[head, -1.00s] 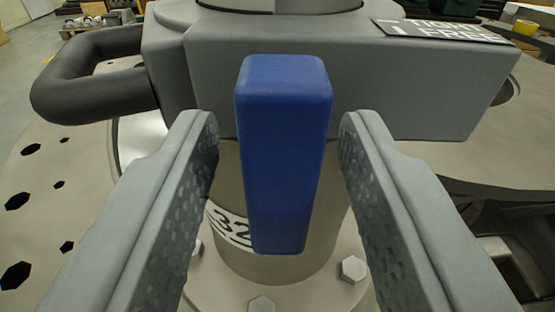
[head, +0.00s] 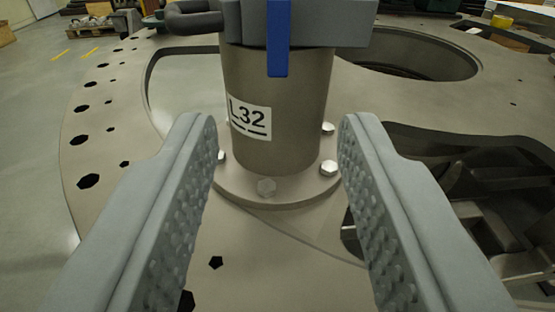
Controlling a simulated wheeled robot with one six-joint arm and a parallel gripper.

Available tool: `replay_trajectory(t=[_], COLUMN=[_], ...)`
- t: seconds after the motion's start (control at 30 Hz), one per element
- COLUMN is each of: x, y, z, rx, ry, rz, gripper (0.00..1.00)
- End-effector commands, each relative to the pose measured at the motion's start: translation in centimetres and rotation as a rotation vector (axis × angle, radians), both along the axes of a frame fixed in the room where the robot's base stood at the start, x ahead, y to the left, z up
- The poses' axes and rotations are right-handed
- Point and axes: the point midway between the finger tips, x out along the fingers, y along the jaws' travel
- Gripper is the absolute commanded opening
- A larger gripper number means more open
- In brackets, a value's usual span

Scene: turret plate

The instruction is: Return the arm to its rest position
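My gripper (head: 277,125) is open and empty, its two grey textured fingers spread wide at the lower left and right of the head view. Beyond the fingers stands a brown-grey post (head: 280,100) with a white L32 label (head: 248,118) and a bolted round flange. A blue bar (head: 278,40) hangs down in front of the grey block (head: 345,22) on top of the post. The bar is apart from the fingers, and its upper end is cut off by the picture's top edge.
The post stands on a broad beige plate (head: 110,110) with several small holes. A large round opening (head: 405,55) lies at the right rear and a dark cutout with metal parts (head: 475,190) at the right. A dark loop handle (head: 190,18) juts left from the block.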

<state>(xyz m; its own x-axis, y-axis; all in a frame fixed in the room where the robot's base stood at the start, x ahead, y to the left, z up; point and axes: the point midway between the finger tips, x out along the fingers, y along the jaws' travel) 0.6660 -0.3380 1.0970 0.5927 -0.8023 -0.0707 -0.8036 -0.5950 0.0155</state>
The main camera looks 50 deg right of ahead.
Motion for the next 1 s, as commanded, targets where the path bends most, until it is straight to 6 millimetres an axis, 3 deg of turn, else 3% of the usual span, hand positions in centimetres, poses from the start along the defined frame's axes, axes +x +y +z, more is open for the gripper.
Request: replay_trajectory(t=[0.7, 0.87, 1.0], x=[-0.8, -1.7, -3.5], y=[1.3, 4.2, 8.8], z=[0.3, 2.3, 4.8], rx=[-0.002, -0.02, -0.038], ry=[-0.005, -0.05, -0.105], rz=[0.01, 0.093, 0.226], gripper=[0.38, 0.38, 0.38])
